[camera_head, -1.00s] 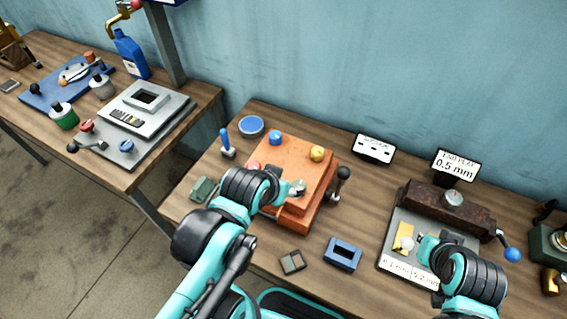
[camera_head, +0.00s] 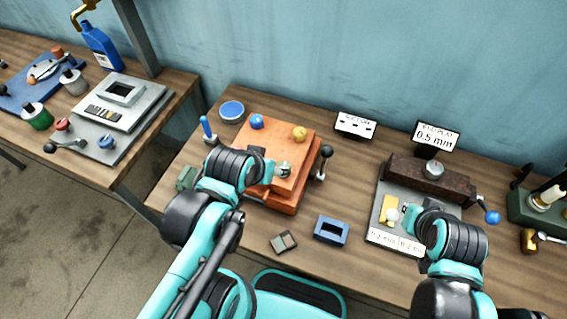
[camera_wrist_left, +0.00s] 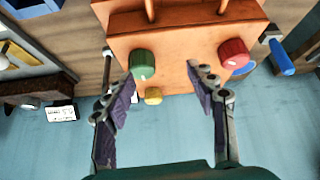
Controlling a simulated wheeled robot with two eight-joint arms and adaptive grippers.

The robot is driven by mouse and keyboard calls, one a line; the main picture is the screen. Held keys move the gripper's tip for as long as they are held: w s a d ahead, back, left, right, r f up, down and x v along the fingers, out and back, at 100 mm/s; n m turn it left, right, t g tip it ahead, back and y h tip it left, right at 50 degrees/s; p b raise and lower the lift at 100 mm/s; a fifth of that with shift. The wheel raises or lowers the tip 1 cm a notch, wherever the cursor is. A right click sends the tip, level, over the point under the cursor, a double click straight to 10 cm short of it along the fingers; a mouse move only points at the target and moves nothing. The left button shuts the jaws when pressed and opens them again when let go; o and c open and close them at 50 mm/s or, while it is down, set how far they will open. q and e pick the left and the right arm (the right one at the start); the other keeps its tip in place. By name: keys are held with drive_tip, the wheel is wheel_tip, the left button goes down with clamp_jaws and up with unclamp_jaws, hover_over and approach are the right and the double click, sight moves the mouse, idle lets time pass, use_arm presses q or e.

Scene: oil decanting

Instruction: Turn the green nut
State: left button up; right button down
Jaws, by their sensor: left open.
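The green nut (camera_wrist_left: 143,64) is a round knob with a pale mark on the orange block (camera_wrist_left: 185,35), close to one fingertip of my left gripper (camera_wrist_left: 165,84). The left gripper is open, its two dark fingers spread, with nothing held. A red knob (camera_wrist_left: 233,54) is beyond the other finger, and a yellow knob (camera_wrist_left: 153,96) shows between the fingers. In the head view the left gripper (camera_head: 274,172) is over the front of the orange block (camera_head: 283,200); the green nut is hard to make out there. My right gripper (camera_head: 410,216) is by the grey plate; its fingers are unclear.
A blue frame (camera_head: 331,230) and a small dark tile (camera_head: 284,242) lie in front. The grey plate (camera_head: 372,228) with a brown bar (camera_head: 430,178) stands at right.

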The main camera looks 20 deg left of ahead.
sight(284, 165)
use_arm(q)
drive_tip(key=w+d+r+n+g+p, duration=0.1)
drive_tip(key=n+g+p, duration=0.1)
drive_tip(key=n, duration=0.2)
drive_tip(key=w+r+n+g+p, duration=0.1)
drive_tip(key=r+n+g+p, duration=0.1)
drive_tip(key=n+p, duration=0.1)
drive_tip(key=w+d+r+n+g+p, duration=0.1)
drive_tip(key=w+n+g+p, duration=0.1)
drive_tip(key=n, duration=0.3)
drive_tip(key=shift+d+r+n+p, duration=0.3)
drive_tip(key=shift+r+n+p, duration=0.1)
drive_tip(key=shift+p, duration=0.1)
drive_tip(key=shift+d+n+g, duration=0.1)
drive_tip(key=shift+n+g, duration=0.2)
drive_tip(key=shift+n, duration=0.2)
drive_tip(key=shift+w+f+n, duration=0.1)
drive_tip(key=shift+f+n, duration=0.1)
drive_tip(key=shift+n, duration=0.1)
wheel_tip(284, 165, down, 8)
drive_tip(key=shift+r+b, duration=0.1)
drive_tip(key=shift+b, duration=0.95)
drive_tip(key=c, duration=1.2)
